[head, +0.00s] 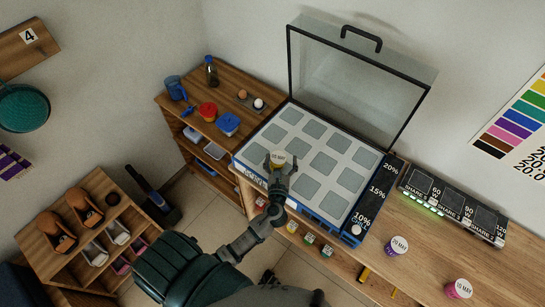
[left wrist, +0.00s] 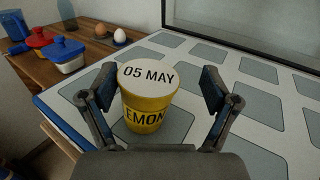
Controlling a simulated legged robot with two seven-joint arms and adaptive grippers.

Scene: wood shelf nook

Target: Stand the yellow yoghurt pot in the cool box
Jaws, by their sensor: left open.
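The yellow yoghurt pot (head: 278,156) stands upright on a grey pad near the front left of the cool box (head: 377,190). In the left wrist view the pot (left wrist: 145,108) has a white lid marked "05 MAY" and part of a lemon label. The box's clear lid (head: 350,85) is raised. My left gripper (head: 279,166) is open, reaching in over the front edge. In the left wrist view its fingers (left wrist: 158,82) are on either side of the pot, with gaps showing at the fingertips. My right gripper is out of view.
Other grey pads in the box look empty. A purple pot (head: 397,246) and a pink pot (head: 459,289) stand on the counter at right. A wooden shelf at left holds a red pot (head: 208,111), a blue dish (head: 228,124) and eggs.

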